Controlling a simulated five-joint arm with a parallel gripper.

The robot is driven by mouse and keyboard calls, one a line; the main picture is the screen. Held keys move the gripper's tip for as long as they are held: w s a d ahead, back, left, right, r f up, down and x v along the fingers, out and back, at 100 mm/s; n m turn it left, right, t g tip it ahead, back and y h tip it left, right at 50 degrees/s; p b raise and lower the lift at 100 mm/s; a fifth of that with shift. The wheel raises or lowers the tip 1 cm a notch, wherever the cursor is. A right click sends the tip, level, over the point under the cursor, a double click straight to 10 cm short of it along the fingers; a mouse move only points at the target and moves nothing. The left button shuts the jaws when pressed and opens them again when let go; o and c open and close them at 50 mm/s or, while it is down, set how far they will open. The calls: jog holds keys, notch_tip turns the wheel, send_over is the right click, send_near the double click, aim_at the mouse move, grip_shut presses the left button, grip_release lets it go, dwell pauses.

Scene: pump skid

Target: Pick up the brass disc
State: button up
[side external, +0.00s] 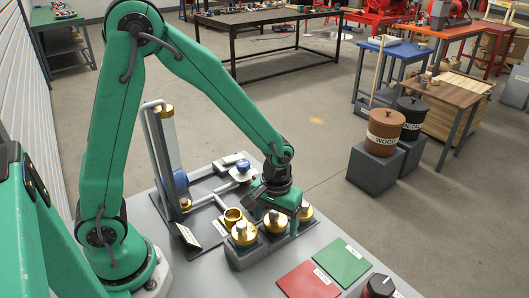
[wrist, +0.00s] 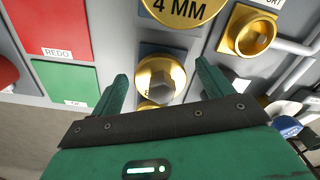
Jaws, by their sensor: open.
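Three brass discs with raised knobs stand in a row on a grey block in the side view: a left one (side external: 245,232), a middle one (side external: 274,222) and a right one (side external: 305,210). My gripper (side external: 275,208) is low over the row. In the wrist view my gripper (wrist: 162,80) is open, and the middle brass disc (wrist: 160,70) shows between its two fingers, with nothing visibly clamped. The left disc shows at the top of the wrist view, marked "4 MM" (wrist: 180,10). Another brass piece is mostly hidden behind the gripper's palm.
A brass port (wrist: 250,30) with grey pipes lies close to the right finger; it is the brass ring (side external: 232,215) in the side view. A red pad (side external: 308,280) and a green pad (side external: 342,262) lie flat right of the row. A dark knob (side external: 379,286) stands near the front edge.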

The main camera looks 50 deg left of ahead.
aim_at(276, 215)
jog(key=c, duration=1.2)
jog(key=shift+o, duration=0.2)
jog(key=shift+r, duration=0.15)
jog(key=shift+w+r, duration=0.1)
jog(key=shift+r, duration=0.65)
jog(key=r, duration=0.3)
jog(key=shift+s+d, duration=0.4)
jog(key=s+d+r, duration=0.6)
jog(key=s+d, duration=0.1)
jog(key=shift+s+d+r, duration=0.15)
jog(key=shift+s+d, duration=0.05)
jog(key=shift+d, duration=0.15)
jog(key=shift+a, duration=0.1)
